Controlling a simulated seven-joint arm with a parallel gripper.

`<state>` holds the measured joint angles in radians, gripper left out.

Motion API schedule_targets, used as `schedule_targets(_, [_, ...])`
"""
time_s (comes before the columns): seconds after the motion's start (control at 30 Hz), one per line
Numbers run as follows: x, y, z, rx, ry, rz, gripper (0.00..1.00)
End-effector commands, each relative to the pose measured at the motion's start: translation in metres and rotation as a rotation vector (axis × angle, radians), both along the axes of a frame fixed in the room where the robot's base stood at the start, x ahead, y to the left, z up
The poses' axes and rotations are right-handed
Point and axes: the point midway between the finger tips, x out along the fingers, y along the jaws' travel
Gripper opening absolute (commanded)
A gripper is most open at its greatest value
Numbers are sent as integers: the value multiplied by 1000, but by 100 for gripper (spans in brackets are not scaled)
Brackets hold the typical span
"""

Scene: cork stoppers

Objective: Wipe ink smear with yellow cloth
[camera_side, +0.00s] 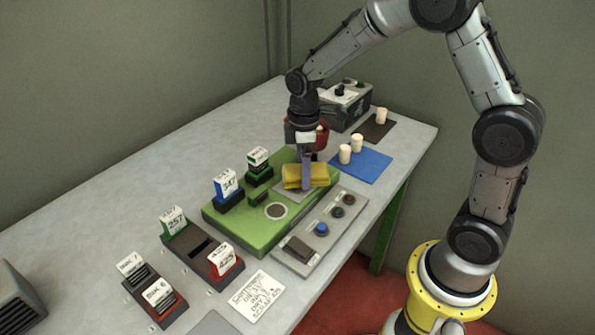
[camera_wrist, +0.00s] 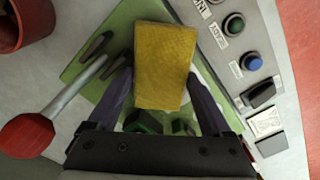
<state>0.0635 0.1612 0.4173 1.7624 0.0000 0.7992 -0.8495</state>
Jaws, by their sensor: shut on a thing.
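The yellow cloth (camera_side: 320,175) is a thick folded pad over a pale plate on the green board (camera_side: 235,236). My gripper (camera_side: 306,182) points down and is shut on the cloth. In the wrist view the cloth (camera_wrist: 165,62) sits between the two fingers of my gripper (camera_wrist: 160,88). I cannot tell whether the cloth touches the plate or hangs just above it. I see no ink smear; the cloth and fingers hide part of the plate (camera_side: 284,195).
A grey panel (camera_side: 300,256) with several buttons lies along the board's right side. Card holders (camera_side: 228,200) stand to the left. A blue mat (camera_side: 366,168) with two corks is to the right. A red pot (camera_wrist: 22,22) and red-knobbed lever (camera_wrist: 28,136) are close by.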

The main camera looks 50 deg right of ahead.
Motion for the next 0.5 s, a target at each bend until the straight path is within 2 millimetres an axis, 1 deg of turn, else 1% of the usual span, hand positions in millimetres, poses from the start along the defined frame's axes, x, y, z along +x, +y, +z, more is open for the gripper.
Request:
schedule_targets(0.03, [0,-5,0,0,0,-2,14])
schedule_targets(0.17, [0,-11,-1,-1,1,-1,14])
schedule_targets(0.4, [0,-11,-1,0,1,0,14])
schedule_targets(0.5, [0,-11,2,-1,-1,0,14])
